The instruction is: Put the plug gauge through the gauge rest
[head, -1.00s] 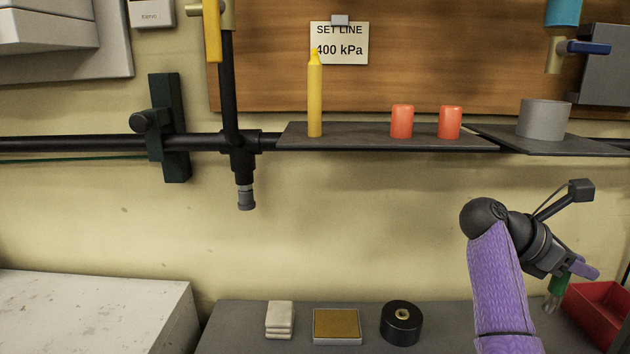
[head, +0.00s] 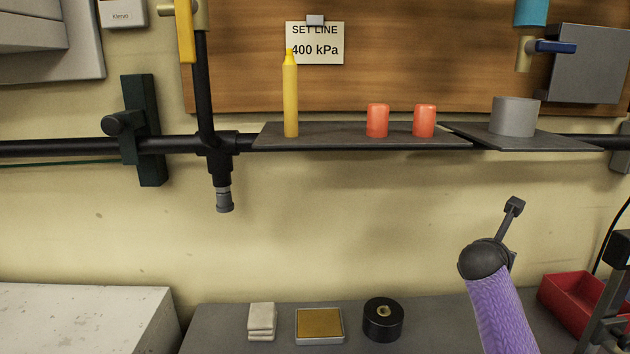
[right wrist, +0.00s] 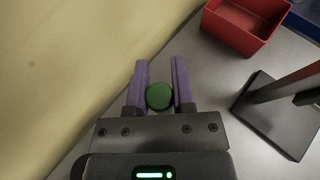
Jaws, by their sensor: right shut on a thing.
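The green plug gauge (right wrist: 159,96) shows end-on in the right wrist view, between the two purple fingers of my right gripper (right wrist: 160,64), which is shut on it. In the head view my right forearm hides this gripper and the gauge. A dark stand with a flat base (right wrist: 282,118) and a post is to the right of the gripper, apart from it; it also shows at the right edge of the head view (head: 612,300). It may be the gauge rest, but I cannot tell for certain. My left gripper is not in view.
A red bin (head: 570,300) is on the grey bench, beyond the gripper and to its right in the wrist view. A black round block with a brass-coloured hole (head: 383,320), a gold-topped pad (head: 320,325) and folded cloths (head: 262,321) lie further left. A shelf (head: 360,142) runs above.

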